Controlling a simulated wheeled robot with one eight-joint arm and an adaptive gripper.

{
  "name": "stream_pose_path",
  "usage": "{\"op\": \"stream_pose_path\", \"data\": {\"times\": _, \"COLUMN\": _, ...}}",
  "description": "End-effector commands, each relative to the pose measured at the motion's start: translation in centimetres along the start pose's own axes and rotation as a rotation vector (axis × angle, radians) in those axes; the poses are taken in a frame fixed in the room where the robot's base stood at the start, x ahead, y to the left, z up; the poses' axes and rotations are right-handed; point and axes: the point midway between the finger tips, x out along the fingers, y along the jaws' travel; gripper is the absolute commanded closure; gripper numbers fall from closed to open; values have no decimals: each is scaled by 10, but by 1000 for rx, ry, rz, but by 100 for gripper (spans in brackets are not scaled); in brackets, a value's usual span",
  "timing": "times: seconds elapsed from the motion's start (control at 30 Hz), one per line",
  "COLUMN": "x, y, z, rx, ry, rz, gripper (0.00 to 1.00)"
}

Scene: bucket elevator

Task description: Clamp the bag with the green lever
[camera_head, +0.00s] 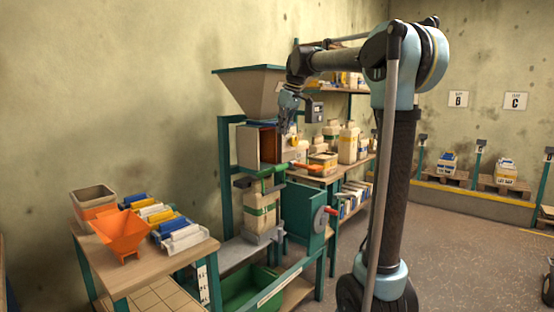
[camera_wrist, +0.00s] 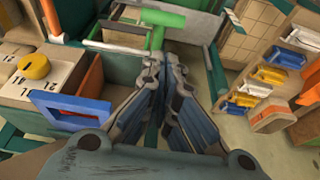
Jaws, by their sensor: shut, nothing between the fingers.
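A green lever (camera_head: 273,184) with a clamp bar sits at the bag's top. In the wrist view a bright green T-shaped handle (camera_wrist: 165,20) shows just beyond my fingertips, probably this lever. My gripper (camera_head: 287,129) is above the lever, beside the orange-sided box. In the wrist view my gripper (camera_wrist: 161,62) is shut and empty, its fingers together. The bag is not clearly seen in the wrist view.
A grey hopper (camera_head: 250,90) stands above the bag. A box with a yellow knob (camera_wrist: 35,66) and a blue-framed opening (camera_wrist: 68,115) are close to my gripper's left in the wrist view. Shelves of goods stand behind.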

Motion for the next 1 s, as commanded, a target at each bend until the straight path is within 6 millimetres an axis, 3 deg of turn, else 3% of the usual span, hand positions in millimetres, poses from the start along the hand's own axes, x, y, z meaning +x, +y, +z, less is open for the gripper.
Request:
{"op": "stream_pose_path", "data": {"times": 0.1, "x": 0, "y": 1, "z": -16, "rx": -25, "ry": 4, "rz": -6, "gripper": 100}}
{"op": "stream_pose_path", "data": {"times": 0.33, "x": 14, "y": 1, "z": -21, "rx": -35, "ry": 6, "rz": -8, "gripper": 100}}
{"op": "stream_pose_path", "data": {"times": 0.87, "x": 103, "y": 0, "z": -21, "rx": -34, "ry": 6, "rz": -7, "gripper": 100}}
{"op": "stream_pose_path", "data": {"times": 1.0, "x": 116, "y": 1, "z": -5, "rx": -32, "ry": 6, "rz": -7, "gripper": 100}}
